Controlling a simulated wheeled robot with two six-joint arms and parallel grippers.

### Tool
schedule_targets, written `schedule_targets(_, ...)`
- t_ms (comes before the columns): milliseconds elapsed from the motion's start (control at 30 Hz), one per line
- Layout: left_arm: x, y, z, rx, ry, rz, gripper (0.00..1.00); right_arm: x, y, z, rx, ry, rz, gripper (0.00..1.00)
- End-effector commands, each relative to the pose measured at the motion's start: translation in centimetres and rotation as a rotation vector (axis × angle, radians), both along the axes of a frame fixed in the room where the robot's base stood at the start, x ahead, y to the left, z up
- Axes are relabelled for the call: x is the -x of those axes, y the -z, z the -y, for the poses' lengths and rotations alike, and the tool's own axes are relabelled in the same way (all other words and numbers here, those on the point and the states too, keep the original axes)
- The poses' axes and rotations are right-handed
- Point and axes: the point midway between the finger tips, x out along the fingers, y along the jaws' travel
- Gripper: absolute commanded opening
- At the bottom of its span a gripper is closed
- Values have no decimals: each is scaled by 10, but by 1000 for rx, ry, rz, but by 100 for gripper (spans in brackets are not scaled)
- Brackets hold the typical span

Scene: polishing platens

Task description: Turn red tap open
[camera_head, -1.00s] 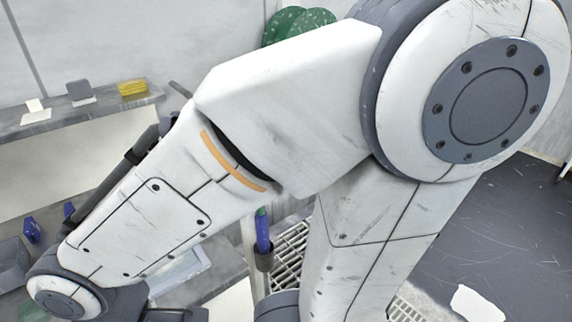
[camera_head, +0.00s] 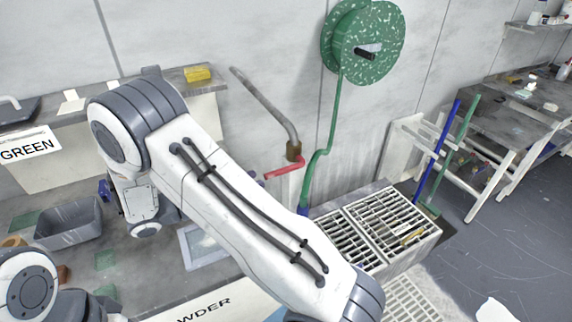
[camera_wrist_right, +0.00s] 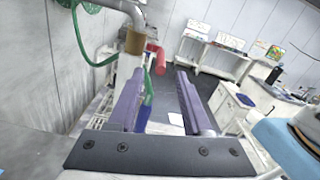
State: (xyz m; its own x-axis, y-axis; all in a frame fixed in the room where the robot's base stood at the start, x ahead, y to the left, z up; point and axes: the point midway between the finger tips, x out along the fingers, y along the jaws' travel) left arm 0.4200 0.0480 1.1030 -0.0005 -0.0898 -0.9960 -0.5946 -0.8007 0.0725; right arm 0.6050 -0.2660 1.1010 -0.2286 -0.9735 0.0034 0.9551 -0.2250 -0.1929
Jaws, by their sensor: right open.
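The red tap handle (camera_head: 285,170) sticks out to the left below a brass collar (camera_head: 293,150) on a grey wall pipe. In the right wrist view the red handle (camera_wrist_right: 157,58) hangs beside the brass collar (camera_wrist_right: 135,42), just beyond the fingertips and in line with the gap between them. My right gripper (camera_wrist_right: 156,76) is open and empty, with its two purple fingers apart. In the head view it is mostly hidden behind my own right arm; only small purple bits show left of the tap. My left gripper is not in view.
A green hose reel (camera_head: 362,45) hangs on the wall, its hose (camera_head: 325,140) running down close by the tap. A white grate (camera_head: 365,235) lies below right. A grey bin (camera_head: 70,225) stands on the left bench. Open floor (camera_head: 500,240) lies at the right.

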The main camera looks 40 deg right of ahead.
Motion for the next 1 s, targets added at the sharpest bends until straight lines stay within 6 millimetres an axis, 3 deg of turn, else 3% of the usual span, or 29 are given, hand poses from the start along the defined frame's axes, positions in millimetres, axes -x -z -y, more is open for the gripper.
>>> schedule_targets(500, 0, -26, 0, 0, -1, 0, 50, 21, -2, 84, -1, 4, -1, 50)
schedule_targets(700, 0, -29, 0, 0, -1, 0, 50, 24, 0, 97, -3, 2, 1, 50)
schedule_targets(967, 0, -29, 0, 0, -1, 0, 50, 24, 1, 97, -3, 2, 2, 50)
schedule_targets(1000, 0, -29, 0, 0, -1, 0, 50, 24, 1, 97, -3, 2, 2, 34)
